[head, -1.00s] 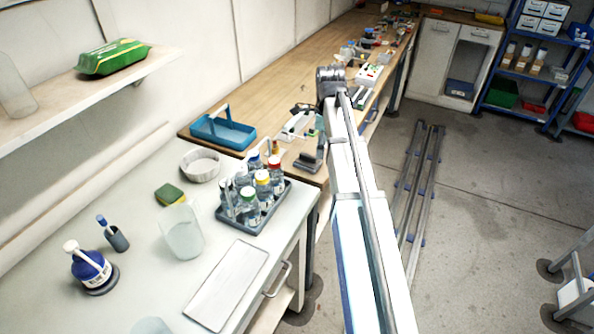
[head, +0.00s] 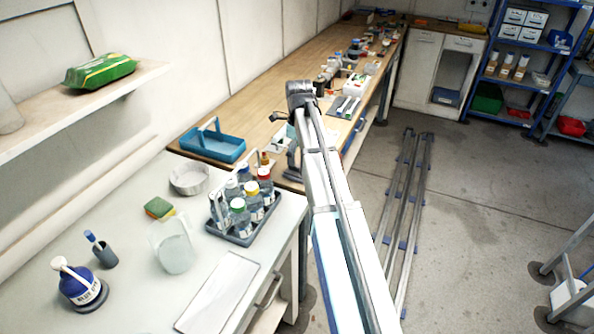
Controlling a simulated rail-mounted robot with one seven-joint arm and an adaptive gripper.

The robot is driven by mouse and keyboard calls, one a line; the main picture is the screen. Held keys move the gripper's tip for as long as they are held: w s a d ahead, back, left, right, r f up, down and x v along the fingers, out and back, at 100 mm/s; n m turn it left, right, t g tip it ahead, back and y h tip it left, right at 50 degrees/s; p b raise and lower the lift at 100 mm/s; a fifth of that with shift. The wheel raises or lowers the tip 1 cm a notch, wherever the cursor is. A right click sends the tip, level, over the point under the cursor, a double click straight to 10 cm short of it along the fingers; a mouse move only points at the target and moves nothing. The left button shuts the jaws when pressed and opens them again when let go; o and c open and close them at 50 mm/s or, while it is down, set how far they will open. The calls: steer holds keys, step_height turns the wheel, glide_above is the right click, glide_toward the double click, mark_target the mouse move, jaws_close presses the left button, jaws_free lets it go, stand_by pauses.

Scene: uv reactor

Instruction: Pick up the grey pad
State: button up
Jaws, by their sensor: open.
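My arm reaches away over the wooden bench (head: 262,100). Its grey wrist is at the top, and a small dark part of my gripper (head: 279,117) shows to the left of it, above the bench. The fingers are small and partly hidden by the wrist, and I see nothing held between them. I cannot pick out the grey pad for certain. A dark grey item (head: 293,163) stands at the near end of the wooden bench, left of my arm and partly hidden by it. Flat pieces (head: 345,106) lie on the bench right of my wrist.
A blue tray (head: 213,145) with a handle and a grey rack (head: 243,236) of capped bottles stand left of my arm. A jug (head: 172,248), a sponge (head: 159,208) and a white board (head: 218,292) are on the near table. Floor rails (head: 408,190) lie to the right.

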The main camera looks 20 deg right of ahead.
mark_target(297, 165)
steer(key=shift+w+a+f+p, duration=0.15)
steer(key=shift+f+p, duration=0.5)
steer(key=shift+f, duration=1.25)
steer(key=shift+w+d+f+p, duration=0.15)
steer(key=shift+f+p, duration=0.45)
steer(key=shift+f, duration=1.25)
steer(key=shift+a, duration=0.1)
steer(key=c, duration=1.2)
